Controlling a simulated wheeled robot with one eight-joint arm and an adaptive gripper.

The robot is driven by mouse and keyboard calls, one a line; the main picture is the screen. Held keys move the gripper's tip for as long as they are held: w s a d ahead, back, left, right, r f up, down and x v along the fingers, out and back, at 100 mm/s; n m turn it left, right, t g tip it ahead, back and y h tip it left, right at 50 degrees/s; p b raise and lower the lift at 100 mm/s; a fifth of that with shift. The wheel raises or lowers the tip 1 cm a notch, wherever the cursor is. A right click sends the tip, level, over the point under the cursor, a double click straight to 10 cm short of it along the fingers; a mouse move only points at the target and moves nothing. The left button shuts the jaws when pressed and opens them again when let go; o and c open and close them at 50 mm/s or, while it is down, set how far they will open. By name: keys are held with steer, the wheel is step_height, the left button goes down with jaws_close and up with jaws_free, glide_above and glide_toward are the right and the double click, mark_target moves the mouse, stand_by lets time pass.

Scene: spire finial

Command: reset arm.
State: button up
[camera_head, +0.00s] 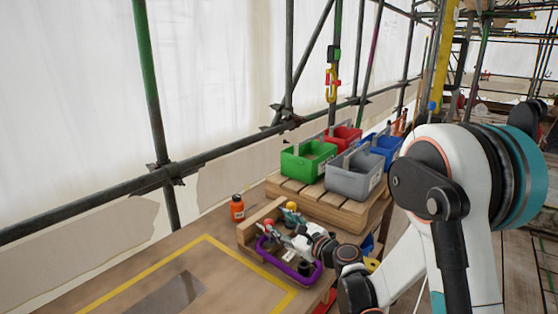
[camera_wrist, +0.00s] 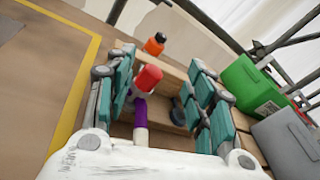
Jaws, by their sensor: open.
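My gripper (camera_wrist: 163,72) is open, its teal fingers spread wide in the wrist view. Between them in that view shows a red-topped item (camera_wrist: 148,77) with a pale lower part, apart from both fingers. A purple rim (camera_wrist: 140,118) shows below it. In the head view my gripper (camera_head: 283,236) is low over a purple-rimmed tray (camera_head: 262,256) at the front of the bench. The red-topped item (camera_head: 269,225) and a yellow-topped item (camera_head: 291,207) show beside the gripper. The gripper partly hides the tray and its dark contents.
An orange bottle (camera_head: 237,207) stands left of the tray. Green (camera_head: 308,160), grey (camera_head: 352,176), red (camera_head: 345,135) and blue (camera_head: 383,149) crates sit on a raised wooden platform (camera_head: 325,205) behind. A yellow hook hangs above. The yellow-lined bench area (camera_head: 190,265) at left is mostly clear.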

steer(key=s+d+r+n+g+h, duration=0.2)
steer(key=s+d+r+n, duration=0.15)
steer(key=s+n, duration=0.3)
steer(key=s+d+r+n+g+h, duration=0.1)
steer(key=s+d+r+n+h, duration=0.1)
steer(key=s+r+n, duration=0.4)
steer(key=s+d+f+n+g+h, duration=0.1)
steer(key=s+d+n+h, duration=0.2)
steer(key=s, duration=0.8)
steer(key=s+d+f+n+g+h, duration=0.1)
steer(key=s+d+n+g+h, duration=0.1)
steer(key=s+d+n, duration=0.6)
steer(key=s+d+h, duration=0.1)
steer(key=s+d, duration=0.1)
steer(key=s, duration=0.2)
steer(key=shift+s+f, duration=0.15)
steer(key=shift+s, duration=0.15)
